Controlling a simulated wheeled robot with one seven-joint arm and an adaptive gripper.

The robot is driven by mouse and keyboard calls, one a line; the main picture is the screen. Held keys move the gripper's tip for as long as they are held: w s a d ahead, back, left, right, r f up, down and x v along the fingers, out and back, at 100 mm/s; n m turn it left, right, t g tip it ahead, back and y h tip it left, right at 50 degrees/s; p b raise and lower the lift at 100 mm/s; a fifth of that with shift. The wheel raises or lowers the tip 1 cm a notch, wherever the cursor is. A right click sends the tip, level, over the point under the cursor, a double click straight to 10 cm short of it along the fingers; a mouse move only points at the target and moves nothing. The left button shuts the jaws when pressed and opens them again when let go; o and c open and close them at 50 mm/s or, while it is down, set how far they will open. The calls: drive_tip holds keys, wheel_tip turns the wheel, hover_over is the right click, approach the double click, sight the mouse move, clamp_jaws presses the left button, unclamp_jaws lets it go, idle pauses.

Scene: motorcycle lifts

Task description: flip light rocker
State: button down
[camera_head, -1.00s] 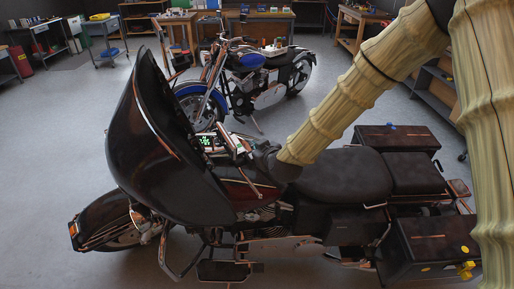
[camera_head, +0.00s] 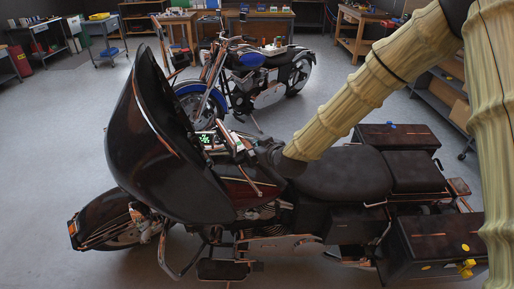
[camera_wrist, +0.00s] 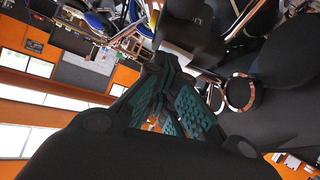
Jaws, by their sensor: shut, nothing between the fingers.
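The black motorcycle (camera_head: 345,173) stands in front of me with its large dark windshield (camera_head: 150,135) on the left. A small green-lit display (camera_head: 207,139) shows on its dash behind the windshield. My gripper (camera_head: 235,147) is at the dash and handlebar area, partly lost against dark parts. In the wrist view my gripper (camera_wrist: 163,72) is shut and empty, its teal-padded fingers meeting close to dark controls. I cannot make out the light rocker in either view, nor whether the fingertips touch anything.
A blue motorcycle (camera_head: 245,75) stands behind. The black seat (camera_head: 345,172) and side case (camera_head: 435,240) lie below and beside my arm. Grey floor is clear at left.

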drive_tip(key=shift+s+a+f, duration=0.1)
drive_tip(key=shift+s+a, duration=0.35)
drive_tip(key=shift+a, duration=0.3)
drive_tip(key=a+r+b+v, duration=0.1)
drive_tip(key=r+v, duration=0.1)
drive_tip(key=v, duration=1)
drive_tip(key=shift+a+r+b, duration=0.2)
drive_tip(key=shift+r+b, duration=0.2)
